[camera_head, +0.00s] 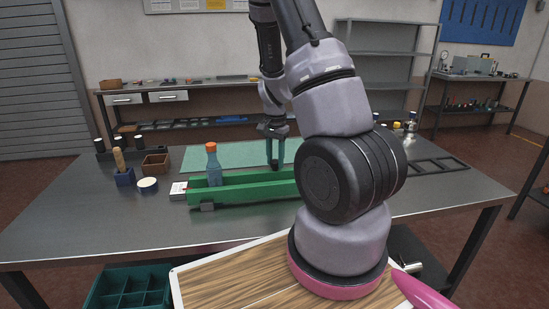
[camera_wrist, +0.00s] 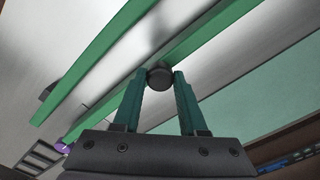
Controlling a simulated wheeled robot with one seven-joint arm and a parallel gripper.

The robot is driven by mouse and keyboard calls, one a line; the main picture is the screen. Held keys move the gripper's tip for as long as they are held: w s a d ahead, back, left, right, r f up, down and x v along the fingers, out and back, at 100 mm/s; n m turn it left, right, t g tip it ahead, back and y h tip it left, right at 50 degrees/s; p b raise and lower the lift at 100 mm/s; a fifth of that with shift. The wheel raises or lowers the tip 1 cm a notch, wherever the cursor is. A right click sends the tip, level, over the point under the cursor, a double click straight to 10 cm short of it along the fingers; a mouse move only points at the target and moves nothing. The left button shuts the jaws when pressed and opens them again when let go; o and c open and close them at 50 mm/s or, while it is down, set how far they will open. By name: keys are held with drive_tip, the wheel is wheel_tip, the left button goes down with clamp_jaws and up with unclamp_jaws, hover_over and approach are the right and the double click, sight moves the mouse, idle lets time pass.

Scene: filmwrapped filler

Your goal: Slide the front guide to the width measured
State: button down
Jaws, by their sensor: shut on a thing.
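Two long green guides run side by side on the metal table. The nearer guide (camera_head: 245,194) has a small dark block on its outer side; it also shows at left in the wrist view (camera_wrist: 95,62). The farther guide (camera_wrist: 207,37) lies on the side by the green mat. My gripper (camera_head: 275,163) reaches down at the farther guide. In the wrist view its teal fingers (camera_wrist: 160,82) are shut on a dark round knob (camera_wrist: 159,77) at that guide. A blue bottle (camera_head: 213,167) with an orange cap stands upright by the guides' left end. My arm hides their right end.
A green mat (camera_head: 225,156) lies behind the guides. A white card (camera_head: 178,190), a round tin (camera_head: 147,185), a blue holder (camera_head: 124,178) and a brown box (camera_head: 155,164) stand to the left. A dark rack (camera_head: 438,165) lies at right. The front left tabletop is clear.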

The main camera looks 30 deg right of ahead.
drive_tip(key=shift+c, duration=2.2)
unclamp_jaws()
drive_tip(key=shift+s, duration=0.25)
wheel_tip(320, 180, up, 11)
drive_tip(key=shift+f, duration=0.1)
drive_tip(key=s+a+r+n+t, duration=0.2)
drive_tip(key=s+a+r, duration=0.2)
drive_tip(key=r, duration=0.3)
drive_tip(key=s+a+r+n+t+y, duration=0.1)
drive_tip(key=s+a+r+n+t, duration=0.1)
drive_tip(key=s+r, duration=0.5)
drive_tip(key=s+a+r+n+t+y, duration=0.1)
drive_tip(key=s+a+r+n+t, duration=0.2)
drive_tip(key=s+a+r, duration=0.3)
wheel_tip(320, 180, up, 3)
drive_tip(key=shift+s+a+r+n, duration=0.1)
drive_tip(key=shift+s+a+n, duration=0.1)
drive_tip(key=shift+a+n, duration=0.3)
